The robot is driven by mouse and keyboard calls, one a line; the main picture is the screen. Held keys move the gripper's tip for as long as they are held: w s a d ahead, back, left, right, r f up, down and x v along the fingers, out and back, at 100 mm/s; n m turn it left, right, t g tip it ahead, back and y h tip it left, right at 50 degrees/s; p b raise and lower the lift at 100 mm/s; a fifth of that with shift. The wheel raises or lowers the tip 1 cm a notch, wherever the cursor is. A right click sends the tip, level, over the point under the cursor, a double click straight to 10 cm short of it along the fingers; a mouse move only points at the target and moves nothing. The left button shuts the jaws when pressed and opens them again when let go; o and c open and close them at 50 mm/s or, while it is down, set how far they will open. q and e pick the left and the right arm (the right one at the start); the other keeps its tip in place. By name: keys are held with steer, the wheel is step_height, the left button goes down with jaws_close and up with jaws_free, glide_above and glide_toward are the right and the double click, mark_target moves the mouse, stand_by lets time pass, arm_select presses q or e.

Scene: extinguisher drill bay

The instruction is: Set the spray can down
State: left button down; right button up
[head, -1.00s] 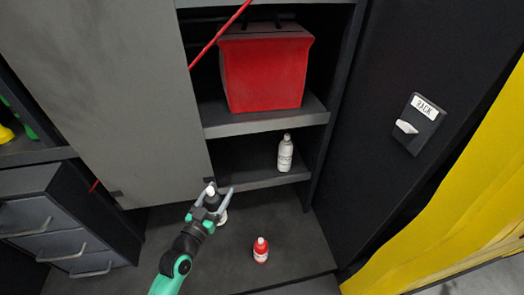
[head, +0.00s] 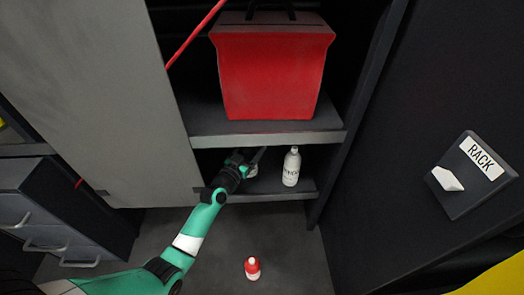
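My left gripper (head: 252,164) reaches into the lower shelf compartment, left of a white bottle. It is shut on the spray can (head: 252,172), of which only a small pale part shows; the rest is hidden by the gripper and wrist. I cannot tell whether the can touches the shelf. The lower shelf (head: 275,196) is dark with a grey front edge. My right gripper is not in view.
The white bottle (head: 291,168) stands upright on the lower shelf. A red box (head: 267,75) sits on the shelf above. A small red bottle (head: 252,268) stands on the floor. A grey panel (head: 95,95) borders the left; a RACK switch plate (head: 470,175) is at right.

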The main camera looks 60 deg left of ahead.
arm_select(q)
steer(key=shift+s+f, duration=0.15)
step_height(320, 180, down, 4)
steer(key=b, duration=0.3)
steer(key=shift+s+b, duration=0.1)
steer(key=shift+b, duration=0.2)
steer(key=shift+d+r, duration=0.1)
steer(key=shift+r, duration=0.3)
steer(key=shift+f, duration=0.2)
jaws_free()
steer(key=shift+r+p, duration=0.3)
steer(key=shift+p, duration=0.1)
steer(key=v, duration=1.2)
steer(key=shift+f, duration=0.15)
